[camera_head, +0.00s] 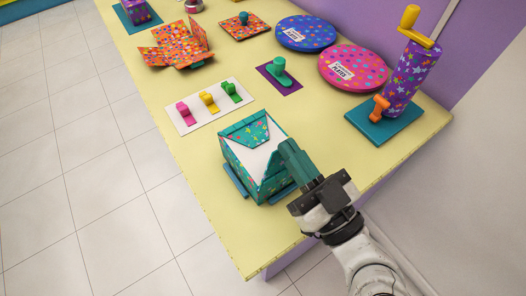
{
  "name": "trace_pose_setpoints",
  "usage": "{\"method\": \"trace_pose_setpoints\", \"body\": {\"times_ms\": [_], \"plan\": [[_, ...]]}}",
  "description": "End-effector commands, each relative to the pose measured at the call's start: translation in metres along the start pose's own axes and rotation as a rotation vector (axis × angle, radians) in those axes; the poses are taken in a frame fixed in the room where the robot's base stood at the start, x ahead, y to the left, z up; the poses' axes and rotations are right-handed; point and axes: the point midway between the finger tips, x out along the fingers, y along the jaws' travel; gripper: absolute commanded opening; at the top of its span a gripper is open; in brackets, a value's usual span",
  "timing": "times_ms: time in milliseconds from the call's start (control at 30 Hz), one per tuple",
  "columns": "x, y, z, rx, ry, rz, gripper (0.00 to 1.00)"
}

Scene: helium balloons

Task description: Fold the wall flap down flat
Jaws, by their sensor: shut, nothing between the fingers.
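A teal box (240,172) with coloured spots stands near the front edge of the table. A pointed teal flap (250,132) lies at its far side, over a white surface on the box's top. I cannot tell for certain which panel is the wall flap. My gripper (288,149) comes in from the lower right, with its teal fingers together at the box's right side. It hides part of that side, and I cannot tell whether it touches the box. Nothing shows between the fingers.
A white board (210,105) with pink, yellow and green switches lies behind the box. A purple plate (279,79) with a green knob is farther back. A star-patterned cylinder (412,78) with a yellow crank stands on a blue base at right. The table left of the box is narrow.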

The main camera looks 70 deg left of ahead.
Motion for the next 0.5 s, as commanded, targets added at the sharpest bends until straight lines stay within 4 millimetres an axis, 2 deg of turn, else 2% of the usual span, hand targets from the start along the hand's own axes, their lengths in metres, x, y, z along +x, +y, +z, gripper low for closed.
{"method": "trace_pose_setpoints", "body": {"times_ms": [133,500], "plan": [[0.008,-0.0004,0.0014,0.0,0.0,-0.002,0.0],[0.01,-0.0003,0.0019,0.0,0.0,-0.001,0.0]]}}
